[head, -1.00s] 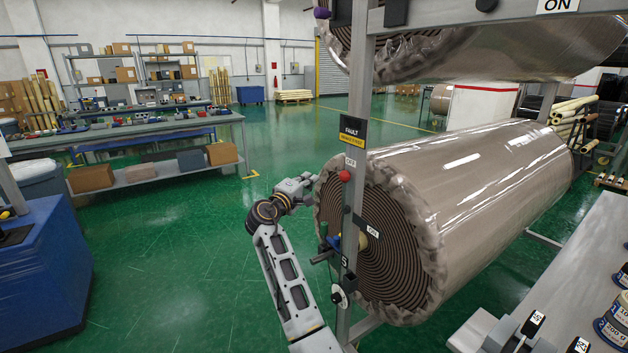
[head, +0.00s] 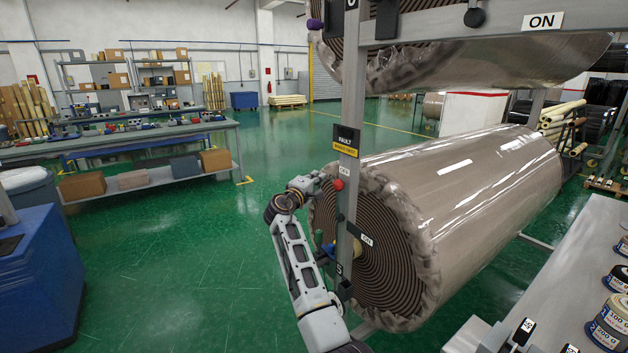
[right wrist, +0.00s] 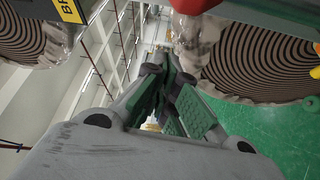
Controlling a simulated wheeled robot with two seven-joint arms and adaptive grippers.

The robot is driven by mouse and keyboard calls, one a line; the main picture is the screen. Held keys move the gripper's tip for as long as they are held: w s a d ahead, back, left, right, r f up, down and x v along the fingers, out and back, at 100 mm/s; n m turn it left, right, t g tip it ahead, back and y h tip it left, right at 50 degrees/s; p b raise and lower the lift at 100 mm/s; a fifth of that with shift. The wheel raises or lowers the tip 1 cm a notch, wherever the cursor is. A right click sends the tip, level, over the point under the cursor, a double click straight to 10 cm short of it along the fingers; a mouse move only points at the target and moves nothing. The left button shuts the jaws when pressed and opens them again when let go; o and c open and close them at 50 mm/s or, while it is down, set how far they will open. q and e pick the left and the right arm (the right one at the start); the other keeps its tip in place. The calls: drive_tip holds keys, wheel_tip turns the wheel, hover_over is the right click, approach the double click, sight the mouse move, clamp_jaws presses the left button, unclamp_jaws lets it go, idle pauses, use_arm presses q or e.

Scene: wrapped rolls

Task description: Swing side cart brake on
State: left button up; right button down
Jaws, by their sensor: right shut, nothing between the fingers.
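The brake lever's red knob (head: 338,185) is on the upright post, just below the OFF label (head: 345,171). An ON label (head: 367,240) sits lower, to the right of the post. My right gripper (head: 318,180) is shut and empty, its tips just left of the red knob; I cannot tell if they touch. In the right wrist view the shut fingers (right wrist: 168,88) point forward, and the red knob (right wrist: 196,35) shows close above and right of them. My left gripper is not in view.
Green floor (head: 200,260) is open at left.

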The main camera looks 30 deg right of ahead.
sight(338, 199)
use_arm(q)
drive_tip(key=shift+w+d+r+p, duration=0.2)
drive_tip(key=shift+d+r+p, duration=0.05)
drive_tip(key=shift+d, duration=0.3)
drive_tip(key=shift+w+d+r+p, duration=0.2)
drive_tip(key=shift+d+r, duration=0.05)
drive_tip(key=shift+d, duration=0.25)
use_arm(e)
drive_tip(key=s, duration=0.3)
drive_tip(key=shift+s+d+f, duration=0.3)
drive_tip(key=shift+d, duration=0.05)
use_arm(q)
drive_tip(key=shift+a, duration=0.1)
